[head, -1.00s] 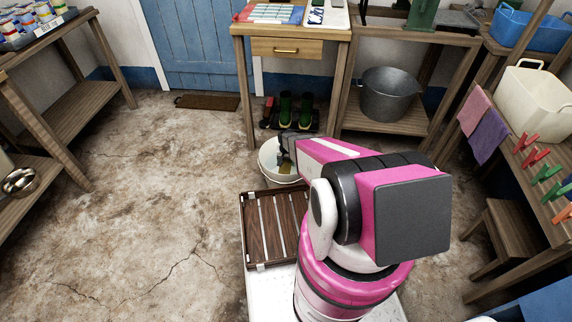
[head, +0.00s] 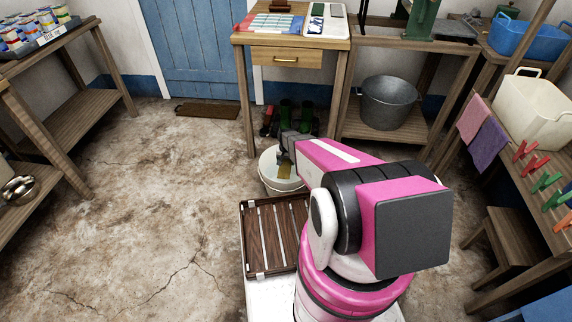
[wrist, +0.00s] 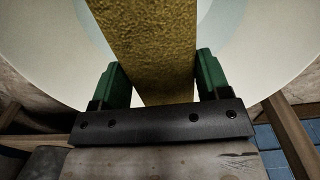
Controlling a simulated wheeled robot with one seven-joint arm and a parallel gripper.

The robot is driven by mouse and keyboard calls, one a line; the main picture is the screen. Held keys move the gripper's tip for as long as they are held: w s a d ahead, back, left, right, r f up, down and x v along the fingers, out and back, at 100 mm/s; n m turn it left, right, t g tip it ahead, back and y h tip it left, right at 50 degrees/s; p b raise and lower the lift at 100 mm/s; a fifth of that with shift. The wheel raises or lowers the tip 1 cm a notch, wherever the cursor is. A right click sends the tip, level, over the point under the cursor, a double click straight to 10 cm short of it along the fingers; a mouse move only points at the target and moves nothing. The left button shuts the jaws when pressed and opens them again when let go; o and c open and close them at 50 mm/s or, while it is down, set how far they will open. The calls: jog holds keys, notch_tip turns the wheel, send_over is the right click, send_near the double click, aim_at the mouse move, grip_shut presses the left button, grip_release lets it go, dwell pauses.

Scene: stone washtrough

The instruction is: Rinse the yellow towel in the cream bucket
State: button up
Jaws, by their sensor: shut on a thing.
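The yellow towel (head: 285,172) hangs from my gripper (head: 284,151) over the mouth of the cream bucket (head: 266,184), which stands on the floor. In the wrist view, the green fingers of my gripper (wrist: 162,82) are closed on the towel (wrist: 155,40), a flat strip between them. The pale inside of the bucket (wrist: 272,45) surrounds the towel there, with a faint bluish area farther in. I cannot tell whether that is water, or how deep the towel's lower end reaches. My arm hides part of the bucket's right side.
A slatted brown tray (head: 247,235) lies close in front of the bucket. Dark green boots (head: 285,115) stand behind it, under a wooden table (head: 240,42). A grey metal tub (head: 388,103) is on a low shelf at right. Floor on the left is clear.

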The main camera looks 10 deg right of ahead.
jog(key=shift+r, duration=2.9)
dwell(5.1)
